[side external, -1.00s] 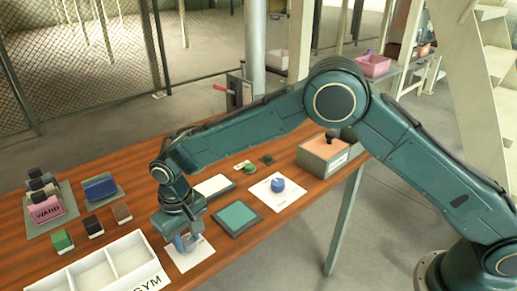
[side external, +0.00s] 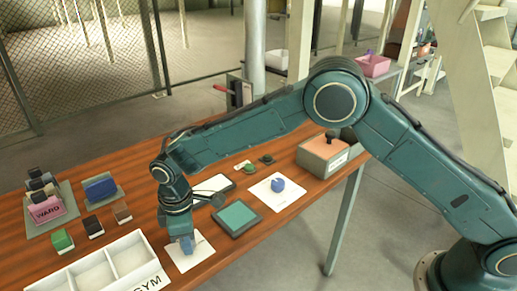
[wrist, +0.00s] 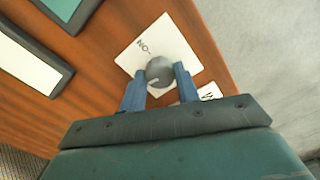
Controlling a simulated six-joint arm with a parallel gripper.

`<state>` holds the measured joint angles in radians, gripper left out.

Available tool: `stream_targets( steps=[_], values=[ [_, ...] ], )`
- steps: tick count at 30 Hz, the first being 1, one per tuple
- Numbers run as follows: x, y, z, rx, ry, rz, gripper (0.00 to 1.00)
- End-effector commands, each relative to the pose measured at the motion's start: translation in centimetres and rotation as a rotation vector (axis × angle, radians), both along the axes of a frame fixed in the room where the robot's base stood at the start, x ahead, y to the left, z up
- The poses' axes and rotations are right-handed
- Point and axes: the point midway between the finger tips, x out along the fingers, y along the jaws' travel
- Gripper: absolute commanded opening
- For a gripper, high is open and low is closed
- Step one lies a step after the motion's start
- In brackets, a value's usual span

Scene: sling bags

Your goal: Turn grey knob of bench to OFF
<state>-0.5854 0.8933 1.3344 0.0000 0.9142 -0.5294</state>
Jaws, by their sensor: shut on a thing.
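The grey knob (wrist: 160,71) is round and sits on a white square plate (wrist: 166,32) on the bench (side external: 232,258). In the wrist view, my gripper (wrist: 160,76) has its two blue fingers on either side of the knob, closed against it. Upside-down lettering that reads ON, with a short mark, shows on the plate beyond the knob; any other marking is hidden. In the side view, my gripper (side external: 186,250) points straight down over the plate (side external: 205,247) and hides the knob.
A blue knob (side external: 277,185) on another white plate stands farther right. A green-topped pad (side external: 237,216) lies close to my gripper. A white compartment tray (side external: 127,255) stands to the left. A grey box (side external: 322,157) stands at the right end.

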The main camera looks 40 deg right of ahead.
Motion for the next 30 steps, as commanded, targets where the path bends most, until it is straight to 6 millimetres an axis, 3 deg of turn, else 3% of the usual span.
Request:
stream_targets(
  steps=[10, 26, 27, 30],
  values=[
    [0.04, 0.03, 0.12, 0.001, -0.002, 0.180, 0.09],
    [0.05, 0.05, 0.14, 0.001, -0.002, 0.213, 0.09],
    [0.05, 0.05, 0.14, 0.001, -0.002, 0.212, 0.37],
    [0.04, 0.05, 0.11, 0.001, -0.002, 0.212, 0.53]
  ],
)
